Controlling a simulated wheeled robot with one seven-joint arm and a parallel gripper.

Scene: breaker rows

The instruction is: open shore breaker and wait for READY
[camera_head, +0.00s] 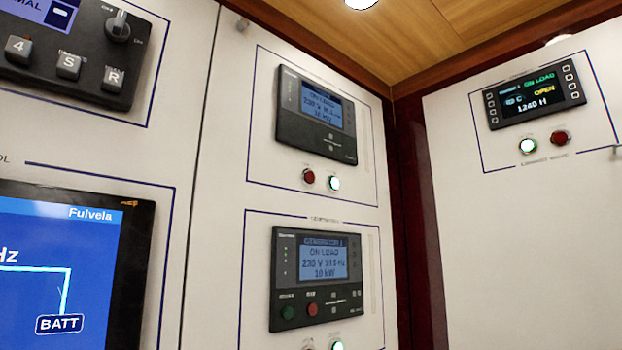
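My gripper is not in view. I can read neither "shore" nor "READY" on any panel, so I cannot tell which control is the shore breaker. The upper middle controller (317,115) has a blue screen that seems to read "ON LOAD", with a red button (309,176) and a lit pale green button (334,183) below.
At left are a keypad (70,60) with a knob and a blue screen (62,265) showing "Fulvela" and "BATT".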

